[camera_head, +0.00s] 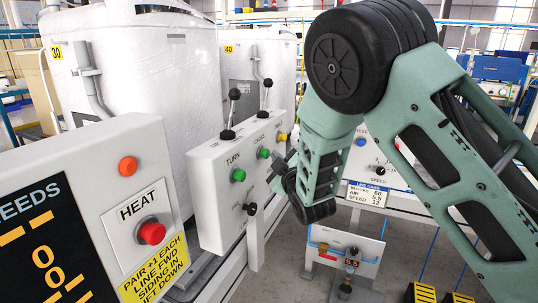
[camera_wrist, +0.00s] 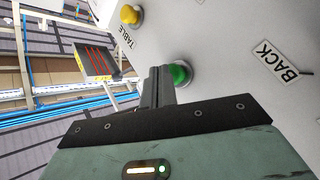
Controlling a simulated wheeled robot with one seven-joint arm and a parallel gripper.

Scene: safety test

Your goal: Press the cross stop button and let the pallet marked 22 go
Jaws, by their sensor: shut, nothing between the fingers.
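The control panel (camera_head: 215,205) carries a green button (camera_head: 238,175) under the word TURN, a second green button (camera_head: 264,153) under a small label that I cannot read surely, and a yellow button (camera_head: 282,137). My gripper (camera_head: 274,166) is shut and empty, close to the panel face at its right part. In the wrist view my fingertips (camera_wrist: 160,70) are beside a green button (camera_wrist: 180,74); I cannot tell whether they touch it. The yellow button (camera_wrist: 131,14) marked TABLE is above left, and a BACK label (camera_wrist: 275,62) is at right. No pallet marked 22 is seen.
A nearer panel (camera_head: 100,150) at left has a red HEAT button (camera_head: 151,231) and an orange lamp (camera_head: 128,166). Two joysticks (camera_head: 234,94) (camera_head: 267,83) stand on the control panel. White wrapped units marked 30 (camera_head: 150,50) and 40 (camera_head: 270,60) stand behind.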

